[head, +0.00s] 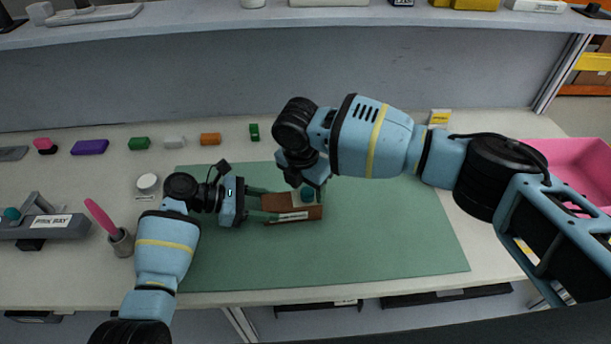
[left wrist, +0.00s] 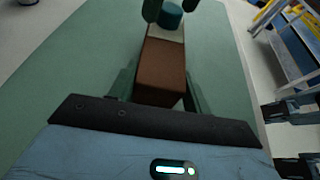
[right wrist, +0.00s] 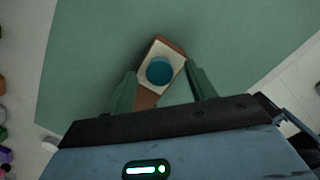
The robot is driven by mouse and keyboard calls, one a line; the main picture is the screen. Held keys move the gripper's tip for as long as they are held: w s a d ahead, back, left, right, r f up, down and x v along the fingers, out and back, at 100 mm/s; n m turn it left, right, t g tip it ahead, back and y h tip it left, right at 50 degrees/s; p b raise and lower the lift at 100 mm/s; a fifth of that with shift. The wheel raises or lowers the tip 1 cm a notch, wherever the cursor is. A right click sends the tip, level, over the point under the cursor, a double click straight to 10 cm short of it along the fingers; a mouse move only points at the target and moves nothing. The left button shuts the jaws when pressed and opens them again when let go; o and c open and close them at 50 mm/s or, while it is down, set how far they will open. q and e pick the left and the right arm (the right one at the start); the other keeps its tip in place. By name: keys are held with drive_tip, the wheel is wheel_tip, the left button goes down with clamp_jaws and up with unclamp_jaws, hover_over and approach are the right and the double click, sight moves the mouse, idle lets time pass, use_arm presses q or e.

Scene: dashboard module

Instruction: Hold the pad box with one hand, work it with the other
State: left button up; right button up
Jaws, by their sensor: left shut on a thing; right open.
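The pad box (head: 290,209) is a brown block on the green mat (head: 400,230), with a pale top plate and a white label on its front. A teal round knob or pad (head: 307,194) sits on the plate at its right end; it shows clearly in the right wrist view (right wrist: 160,71). My left gripper (head: 262,204) is shut on the brown left end of the box, one finger on each side. My right gripper (right wrist: 160,88) is open above the right end, its fingers on either side of the teal knob. I cannot tell whether they touch it.
A grey stand labelled "PINK BAY" (head: 50,226) and a cup with a pink tool (head: 121,243) stand at the left. Several small coloured blocks line the back. A pink bin (head: 570,160) is at the right. The mat's right part is clear.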

sight(307, 192)
drive_tip(key=shift+f, duration=0.3)
drive_tip(key=shift+c, duration=0.2)
drive_tip(key=c, duration=1)
drive_tip(key=shift+r, duration=0.1)
drive_tip(key=shift+r, duration=2.95)
use_arm(q)
drive_tip(key=o, duration=1.4)
drive_tip(key=shift+c, duration=0.2)
drive_tip(key=shift+a, duration=0.15)
